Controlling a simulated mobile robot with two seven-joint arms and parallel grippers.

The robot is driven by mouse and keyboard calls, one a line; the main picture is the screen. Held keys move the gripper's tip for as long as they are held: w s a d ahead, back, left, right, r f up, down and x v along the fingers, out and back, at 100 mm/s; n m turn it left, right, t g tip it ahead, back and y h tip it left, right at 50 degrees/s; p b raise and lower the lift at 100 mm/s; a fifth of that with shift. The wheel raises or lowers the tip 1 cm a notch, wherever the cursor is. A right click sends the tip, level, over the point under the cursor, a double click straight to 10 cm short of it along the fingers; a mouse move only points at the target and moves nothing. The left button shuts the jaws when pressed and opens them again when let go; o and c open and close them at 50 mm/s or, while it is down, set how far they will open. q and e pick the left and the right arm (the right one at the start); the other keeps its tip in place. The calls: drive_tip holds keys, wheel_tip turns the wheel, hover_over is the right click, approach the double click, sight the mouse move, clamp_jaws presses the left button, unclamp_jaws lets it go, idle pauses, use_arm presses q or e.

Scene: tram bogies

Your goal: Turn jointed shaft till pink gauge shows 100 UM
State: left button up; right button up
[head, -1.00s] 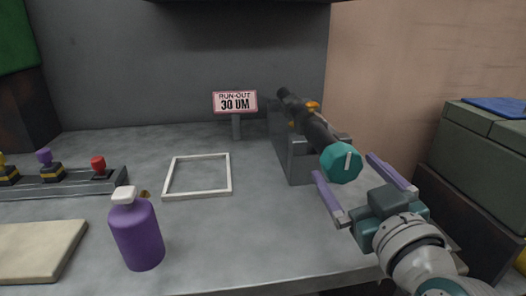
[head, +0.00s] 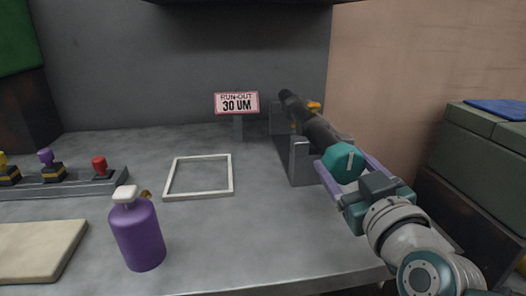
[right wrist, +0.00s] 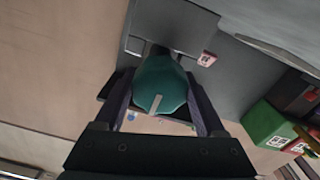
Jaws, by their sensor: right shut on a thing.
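The jointed shaft (head: 308,122) is dark and lies in a grey stand (head: 301,160). Its near end is a teal knob (head: 342,161) with a pale line mark, seen also in the right wrist view (right wrist: 160,84). My right gripper (head: 347,166) is shut on the teal knob, one finger on each side. The pink gauge (head: 237,103) stands on a post behind the stand and reads RUN-OUT 30 UM; it shows small in the right wrist view (right wrist: 207,58). My left gripper is not in view.
A purple bottle (head: 138,232) with a white cap stands at the front left. A white square frame (head: 198,196) lies mid-bench. A rack with several coloured knobs (head: 70,185) and a beige board (head: 38,250) are at left. Green-grey boxes (head: 485,135) stand at right.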

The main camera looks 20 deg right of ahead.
drive_tip(key=c, duration=0.5)
drive_tip(key=m, duration=0.5)
drive_tip(key=shift+m+p, duration=0.3)
drive_tip(key=shift+p, duration=0.1)
drive_tip(key=m, duration=0.5)
drive_tip(key=shift+a+m, duration=0.1)
drive_tip(key=shift+m, duration=0.6)
drive_tip(key=o, duration=1.3)
